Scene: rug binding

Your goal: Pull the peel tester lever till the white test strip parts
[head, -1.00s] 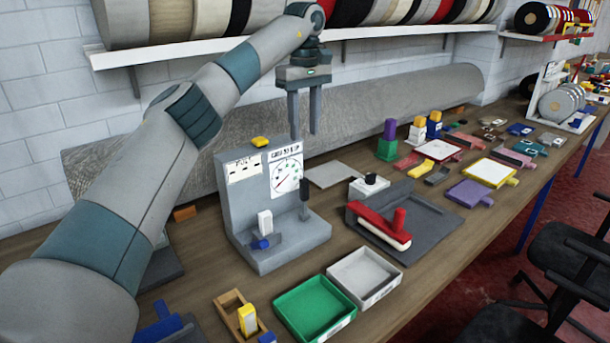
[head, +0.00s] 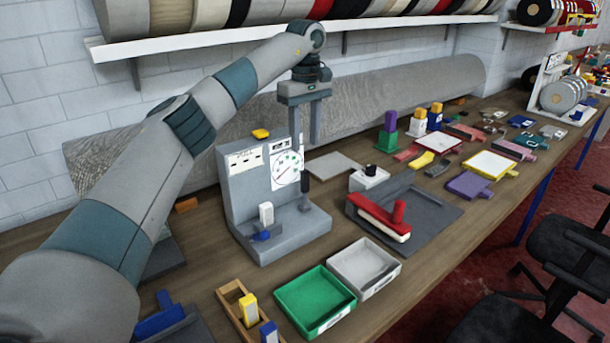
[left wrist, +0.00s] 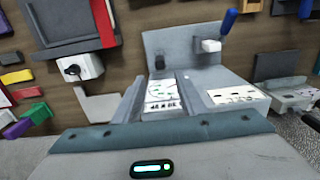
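The peel tester (head: 240,190) is a grey L-shaped stand on the bench with a round dial (head: 285,170) on its upright panel. Its dark lever (head: 304,192) stands upright at the right of the base. It also shows in the left wrist view (left wrist: 160,62). A white upright piece (head: 266,214), perhaps the test strip, stands on the base beside a blue handle (head: 260,236); whether it is whole I cannot tell. My left gripper (head: 306,147) is open and empty, pointing down above the lever. In the left wrist view the lever shows between its fingers. My right gripper is not in view.
A green tray (head: 315,300) and a grey tray (head: 363,267) lie in front of the tester. A red-handled tool (head: 380,220) on a dark board is to its right. A rolled rug (head: 420,95) lies behind, below a shelf of rolls.

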